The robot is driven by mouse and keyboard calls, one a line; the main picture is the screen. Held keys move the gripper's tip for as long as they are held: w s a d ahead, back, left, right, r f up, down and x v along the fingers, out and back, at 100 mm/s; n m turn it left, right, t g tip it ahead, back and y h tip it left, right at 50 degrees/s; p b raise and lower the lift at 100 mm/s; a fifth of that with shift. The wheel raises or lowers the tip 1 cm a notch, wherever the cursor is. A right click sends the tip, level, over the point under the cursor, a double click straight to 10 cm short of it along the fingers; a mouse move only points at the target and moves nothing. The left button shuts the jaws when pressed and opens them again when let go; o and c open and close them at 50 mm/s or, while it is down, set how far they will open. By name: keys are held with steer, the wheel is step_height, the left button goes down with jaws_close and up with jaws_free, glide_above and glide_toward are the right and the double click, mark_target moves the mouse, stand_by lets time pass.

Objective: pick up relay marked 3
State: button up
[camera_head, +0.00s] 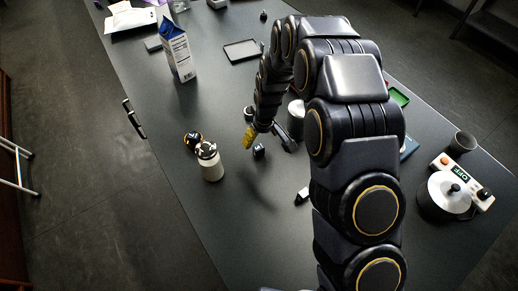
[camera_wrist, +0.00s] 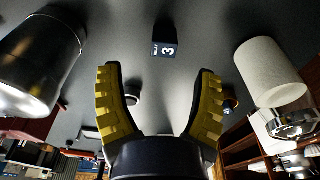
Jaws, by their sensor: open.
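The relay marked 3 (camera_wrist: 165,44) is a small dark block with a white "3" and small lettering on its face. In the wrist view it lies just beyond my open fingertips, near the middle top. In the head view a small dark cube (camera_head: 259,150), apparently this relay, sits on the table close to my gripper (camera_head: 262,137). My gripper's yellow ridged fingers (camera_wrist: 160,75) are spread wide with nothing held between them. The relay appears apart from both fingers. Part of the gripper is hidden behind my arm in the head view.
A white-bodied bottle (camera_head: 212,167) and a round black-and-yellow item (camera_head: 193,140) stand left of the relay. A metal cylinder (camera_wrist: 40,65) is close on the wrist view's left. A small black-and-white piece (camera_head: 302,196) lies nearer the front. Dark table (camera_head: 240,225) is clear around it.

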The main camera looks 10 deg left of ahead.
mark_target(259, 148)
steer(key=f, duration=0.6)
steer(key=shift+a+f, duration=0.35)
steer(key=shift+f, duration=0.05)
steer(key=shift+c, duration=0.3)
jaws_close()
